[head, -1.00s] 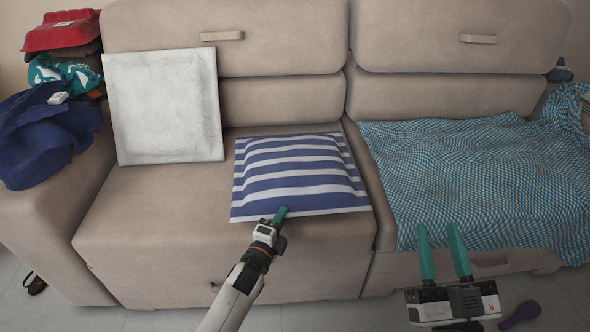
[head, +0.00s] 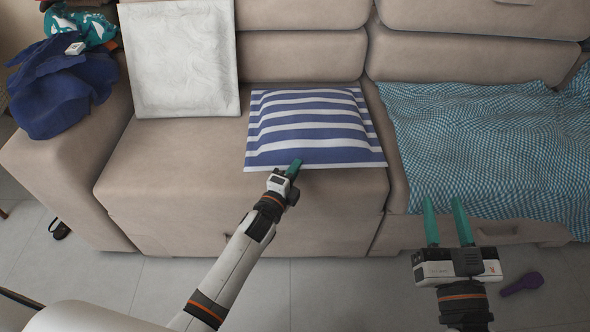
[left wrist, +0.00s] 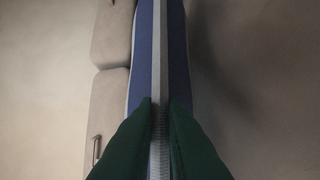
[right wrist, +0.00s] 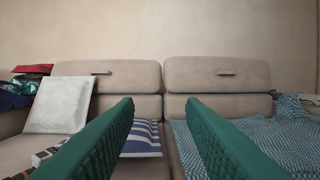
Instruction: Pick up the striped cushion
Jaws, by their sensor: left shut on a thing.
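The blue-and-white striped cushion (head: 308,128) lies on the left seat of the beige sofa (head: 170,165), its front edge at the seat's front. My left gripper (head: 293,168) is shut on the front edge of the cushion. In the left wrist view the cushion (left wrist: 160,50) shows edge-on, its rim pinched between the green fingers (left wrist: 160,115). My right gripper (head: 448,222) is open and empty in front of the right seat. In the right wrist view, its fingers are wide apart, and part of the cushion (right wrist: 142,138) shows behind the left finger.
A white cushion (head: 182,60) leans on the backrest left of the striped one. A teal checked blanket (head: 490,140) covers the right seat. Dark blue cloth (head: 60,85) lies on the left armrest. A purple object (head: 522,284) lies on the floor at right.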

